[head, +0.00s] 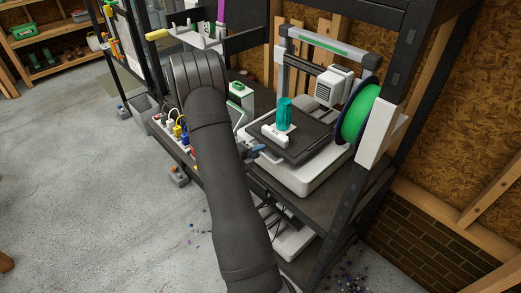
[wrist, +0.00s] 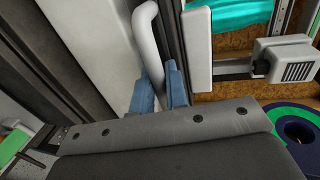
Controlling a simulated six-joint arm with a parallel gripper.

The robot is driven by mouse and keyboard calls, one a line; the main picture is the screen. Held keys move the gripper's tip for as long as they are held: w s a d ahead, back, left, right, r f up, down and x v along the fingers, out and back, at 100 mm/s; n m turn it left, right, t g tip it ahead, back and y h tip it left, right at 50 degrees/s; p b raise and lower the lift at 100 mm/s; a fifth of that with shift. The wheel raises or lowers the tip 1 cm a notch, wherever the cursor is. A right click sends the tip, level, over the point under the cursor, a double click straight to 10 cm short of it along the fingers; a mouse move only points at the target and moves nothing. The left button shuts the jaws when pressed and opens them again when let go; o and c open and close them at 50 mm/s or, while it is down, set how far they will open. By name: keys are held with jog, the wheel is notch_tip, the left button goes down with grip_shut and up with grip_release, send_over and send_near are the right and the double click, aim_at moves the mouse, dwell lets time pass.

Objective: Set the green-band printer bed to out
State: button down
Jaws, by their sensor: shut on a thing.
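The green-band printer (head: 318,42) stands on a dark shelf, with a green strip on its top bar. Its dark bed (head: 309,142) lies over the white base (head: 296,180) and carries a teal print (head: 284,114) and a white block (head: 273,135). A pale bar handle is at the bed's front-left edge, partly hidden by my arm. My gripper (head: 256,151) is at that edge, its blue fingertips showing past the arm. In the wrist view, my gripper (wrist: 160,88) is shut on the white handle (wrist: 147,40); the contact itself is partly hidden.
A green filament spool (head: 360,112) hangs right of the printer. The dark rack post (head: 345,215) rises at the right front. Another printer shows behind my arm, and coloured cables (head: 178,127) lie left of it. Open concrete floor (head: 90,180) is at the left.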

jog(key=c, duration=1.8)
grip_release()
jog(key=shift+a, duration=0.1)
jog(key=v, duration=1.7)
jog(key=shift+s, duration=0.2)
jog(key=x, duration=1.7)
jog(key=shift+w, duration=0.2)
